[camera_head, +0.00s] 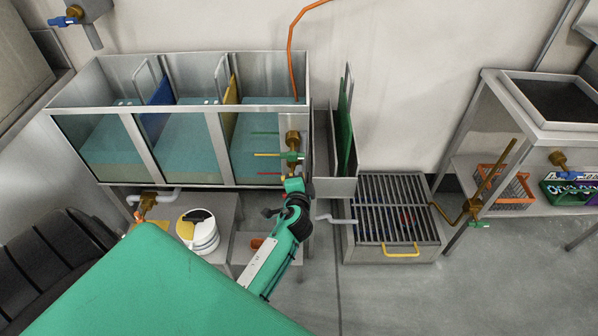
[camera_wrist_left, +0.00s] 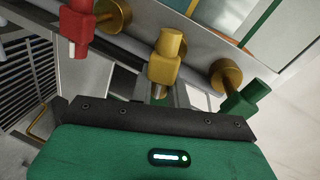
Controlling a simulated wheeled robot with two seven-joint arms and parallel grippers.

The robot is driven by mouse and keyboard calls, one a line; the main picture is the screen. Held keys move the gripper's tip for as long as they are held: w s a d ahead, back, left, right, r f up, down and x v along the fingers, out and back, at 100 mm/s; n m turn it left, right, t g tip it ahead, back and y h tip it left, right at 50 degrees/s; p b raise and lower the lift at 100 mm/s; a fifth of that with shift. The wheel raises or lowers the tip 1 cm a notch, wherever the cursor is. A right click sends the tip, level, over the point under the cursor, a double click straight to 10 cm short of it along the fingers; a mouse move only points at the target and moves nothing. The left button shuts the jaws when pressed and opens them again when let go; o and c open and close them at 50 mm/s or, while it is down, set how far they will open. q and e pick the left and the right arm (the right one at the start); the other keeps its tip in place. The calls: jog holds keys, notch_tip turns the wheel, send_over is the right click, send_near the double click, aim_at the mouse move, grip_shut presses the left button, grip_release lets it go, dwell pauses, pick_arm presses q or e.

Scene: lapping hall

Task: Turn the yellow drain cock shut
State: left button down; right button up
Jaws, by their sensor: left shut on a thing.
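The yellow drain cock (camera_wrist_left: 164,62) sits on a brass fitting in the middle of the left wrist view, between a red cock (camera_wrist_left: 77,28) and a green cock (camera_wrist_left: 245,97). My left gripper (camera_wrist_left: 162,94) is shut on the yellow cock, its fingers at the cock's lower end. In the head view my left gripper (camera_head: 293,184) is at the front right corner of the glass-fronted tank, just below the green cock (camera_head: 292,157). There the gripper mostly hides the yellow and red cocks. My right gripper is not in view.
The steel tank (camera_head: 138,140) has three bays holding teal liquid. A slatted grate box (camera_head: 395,250) with a yellow handle stands right of my arm. A white bucket (camera_head: 204,240) is under the tank. Open floor (camera_head: 385,300) lies in front of the grate.

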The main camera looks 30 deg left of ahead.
pick_arm(q)
jog(key=shift+f+m+y+p, duration=0.3)
jog(key=shift+m+p, duration=0.05)
jog(key=shift+m, duration=0.75)
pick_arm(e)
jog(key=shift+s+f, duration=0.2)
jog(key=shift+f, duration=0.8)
pick_arm(q)
jog(key=c, duration=1.4)
grip_release()
jog(key=v, duration=1.3)
jog(key=shift+s+d+r+b, duration=0.25)
jog(key=shift+d+b, duration=0.05)
jog(key=shift+d, duration=0.05)
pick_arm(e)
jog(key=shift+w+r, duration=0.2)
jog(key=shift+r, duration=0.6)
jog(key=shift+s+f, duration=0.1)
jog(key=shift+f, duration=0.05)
